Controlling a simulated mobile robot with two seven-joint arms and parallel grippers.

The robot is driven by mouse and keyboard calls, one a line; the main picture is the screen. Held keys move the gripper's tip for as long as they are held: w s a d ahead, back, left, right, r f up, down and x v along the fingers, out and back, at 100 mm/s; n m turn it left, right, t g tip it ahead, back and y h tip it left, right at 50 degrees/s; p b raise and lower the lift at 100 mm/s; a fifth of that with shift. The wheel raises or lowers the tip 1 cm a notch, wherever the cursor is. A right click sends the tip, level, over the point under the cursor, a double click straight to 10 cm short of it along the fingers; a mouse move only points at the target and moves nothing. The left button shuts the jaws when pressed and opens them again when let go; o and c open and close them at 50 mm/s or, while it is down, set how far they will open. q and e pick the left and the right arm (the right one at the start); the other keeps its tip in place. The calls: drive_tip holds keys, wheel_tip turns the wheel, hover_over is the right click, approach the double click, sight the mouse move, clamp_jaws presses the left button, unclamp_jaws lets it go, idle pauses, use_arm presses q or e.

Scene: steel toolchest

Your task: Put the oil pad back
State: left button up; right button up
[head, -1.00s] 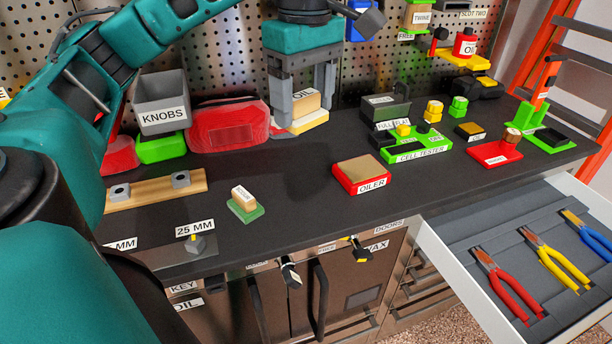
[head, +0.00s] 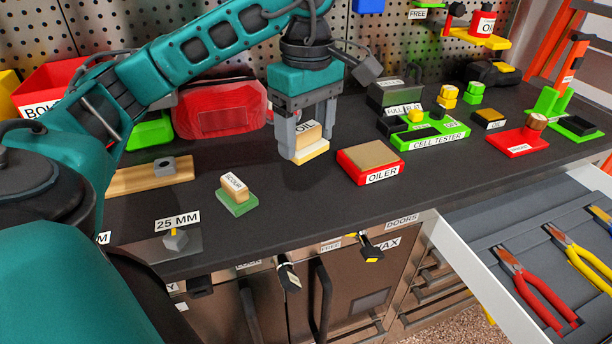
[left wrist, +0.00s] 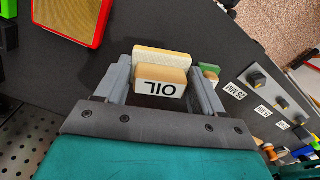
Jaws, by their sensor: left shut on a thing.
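The oil pad is a wooden block marked OIL (head: 308,137) on a cream pad (head: 312,153). My left gripper (head: 305,140) is shut on its block, with the fingers pointing down. In the left wrist view the OIL block (left wrist: 160,82) sits between the two fingers, with the cream pad (left wrist: 162,58) beyond it. Whether the pad touches the bench cannot be told. The red OILER tray (head: 384,175), with a tan inside, is just right of the gripper; its red edge also shows in the left wrist view (left wrist: 95,38). My right gripper is not in view.
A SCOUR block on a green pad (head: 235,198) lies to the left. The green CELL TESTER (head: 437,143) stands behind the OILER tray at right. A red bag (head: 222,108) is behind left. An open drawer with pliers (head: 535,285) juts out at front right.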

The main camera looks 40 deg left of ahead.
sight(306, 191)
use_arm(q)
wheel_tip(306, 191, down, 2)
drive_tip(key=shift+f+b, duration=0.2)
drive_tip(key=shift+b, duration=0.1)
drive_tip(key=shift+f, duration=0.8)
wheel_tip(306, 191, down, 3)
drive_tip(key=shift+f+b, duration=0.2)
drive_tip(key=shift+b, duration=0.2)
drive_tip(key=shift+f, duration=0.45)
drive_tip(key=o, duration=1)
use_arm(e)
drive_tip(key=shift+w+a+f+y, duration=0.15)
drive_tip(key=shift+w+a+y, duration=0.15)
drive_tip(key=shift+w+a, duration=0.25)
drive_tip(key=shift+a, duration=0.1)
